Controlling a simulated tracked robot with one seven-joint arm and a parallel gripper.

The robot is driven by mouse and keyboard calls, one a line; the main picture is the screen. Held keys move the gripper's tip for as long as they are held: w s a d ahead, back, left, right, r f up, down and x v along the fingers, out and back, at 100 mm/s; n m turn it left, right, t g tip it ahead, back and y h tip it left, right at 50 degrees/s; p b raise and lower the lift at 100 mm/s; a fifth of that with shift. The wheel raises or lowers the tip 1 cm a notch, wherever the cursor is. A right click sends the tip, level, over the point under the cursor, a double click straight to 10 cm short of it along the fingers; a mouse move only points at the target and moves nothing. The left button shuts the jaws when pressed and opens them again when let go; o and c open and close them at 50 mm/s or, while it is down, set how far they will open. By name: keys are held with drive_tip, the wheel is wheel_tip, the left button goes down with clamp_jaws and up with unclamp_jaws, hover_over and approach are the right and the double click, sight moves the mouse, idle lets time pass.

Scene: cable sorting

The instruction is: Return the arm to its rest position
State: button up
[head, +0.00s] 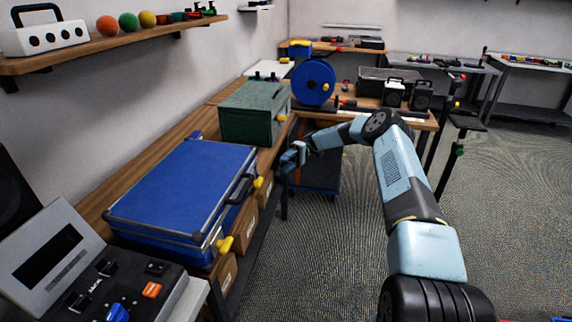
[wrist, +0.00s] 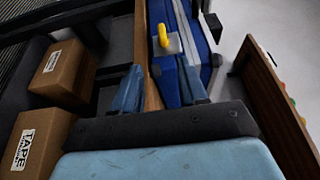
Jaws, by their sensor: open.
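My arm reaches forward over the aisle in the head view and bends left toward the bench. My gripper (head: 290,157) is beside the bench edge, near the green case (head: 252,114) and the far end of the blue case (head: 185,190). In the wrist view my gripper (wrist: 162,92) has its two blue fingers apart, with nothing between them. The blue case (wrist: 203,50) with a yellow latch (wrist: 163,36) lies beyond the fingers there. Whether the fingers touch anything is hard to tell, but a gap seems to show.
Cardboard boxes (wrist: 62,72) sit on the shelf under the bench. A wall shelf (head: 115,42) holds coloured balls at the upper left. A blue reel (head: 313,82) and black speakers stand on the back bench. The carpeted floor (head: 300,265) is clear around the arm.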

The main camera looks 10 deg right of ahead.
drive_tip(key=s+a+r+m+t+h, duration=0.1)
drive_tip(key=s+r+m+t+h, duration=0.25)
drive_tip(key=r, duration=0.65)
drive_tip(key=s+a+r+n+t+h, duration=0.1)
drive_tip(key=s+r+t+h, duration=0.25)
drive_tip(key=s+r, duration=0.55)
drive_tip(key=s+d+r+m+t+h, duration=0.2)
drive_tip(key=s+d+r+t, duration=0.2)
drive_tip(key=s+r, duration=0.5)
drive_tip(key=s+d+r+m+t+h, duration=0.25)
drive_tip(key=s+d+r+t, duration=0.35)
drive_tip(key=s, duration=0.5)
drive_tip(key=s+d+m+t, duration=0.1)
drive_tip(key=s+d, duration=0.1)
drive_tip(key=s, duration=0.4)
drive_tip(key=s+d+m+t, duration=0.1)
drive_tip(key=s+d, duration=0.1)
drive_tip(key=s, duration=0.5)
drive_tip(key=shift+s+d+r+h, duration=0.2)
drive_tip(key=shift+d+r+h, duration=0.1)
drive_tip(key=shift+d+h, duration=0.05)
